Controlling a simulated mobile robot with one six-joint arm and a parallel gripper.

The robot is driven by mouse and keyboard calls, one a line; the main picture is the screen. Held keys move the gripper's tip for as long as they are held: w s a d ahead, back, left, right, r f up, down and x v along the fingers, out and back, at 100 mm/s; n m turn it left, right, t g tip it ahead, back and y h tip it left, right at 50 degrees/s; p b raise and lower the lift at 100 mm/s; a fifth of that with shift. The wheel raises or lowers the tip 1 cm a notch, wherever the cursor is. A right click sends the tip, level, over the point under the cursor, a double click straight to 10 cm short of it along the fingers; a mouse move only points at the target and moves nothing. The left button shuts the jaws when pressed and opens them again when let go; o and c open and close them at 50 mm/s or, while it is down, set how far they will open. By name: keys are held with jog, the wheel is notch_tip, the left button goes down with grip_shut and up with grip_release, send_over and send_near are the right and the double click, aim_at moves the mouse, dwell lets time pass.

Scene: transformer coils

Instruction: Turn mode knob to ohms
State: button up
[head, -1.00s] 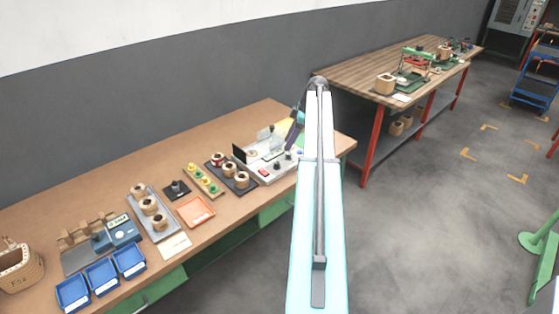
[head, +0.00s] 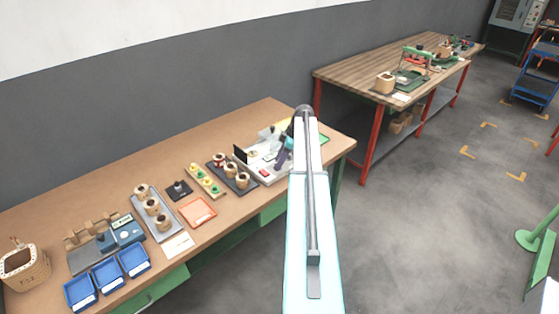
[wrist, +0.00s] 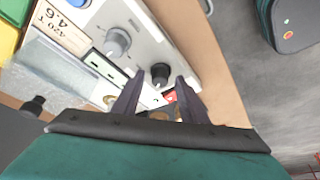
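The light grey test instrument (head: 270,175) stands near the right end of the brown workbench in the head view. In the wrist view its panel (wrist: 135,22) carries a grey knob (wrist: 117,42) and a black knob (wrist: 160,73). I cannot read which one is the mode knob or its setting. My gripper (wrist: 158,82) is open, with its two dark fingers apart and pointing at the panel. The black knob lies between and just beyond the fingertips; contact cannot be told. In the head view my gripper (head: 283,152) is over the instrument, partly hidden by my arm.
A black tray with coils (head: 243,189), a yellow rack (head: 205,181) and an orange tray (head: 197,211) lie left of the instrument. A wooden bench with red legs (head: 368,145) stands behind right. In the wrist view a label plate (wrist: 66,27) lies beside the panel.

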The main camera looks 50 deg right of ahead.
jog(key=shift+a+f, duration=0.1)
jog(key=shift+f, duration=0.15)
jog(key=shift+c, duration=0.3)
grip_shut()
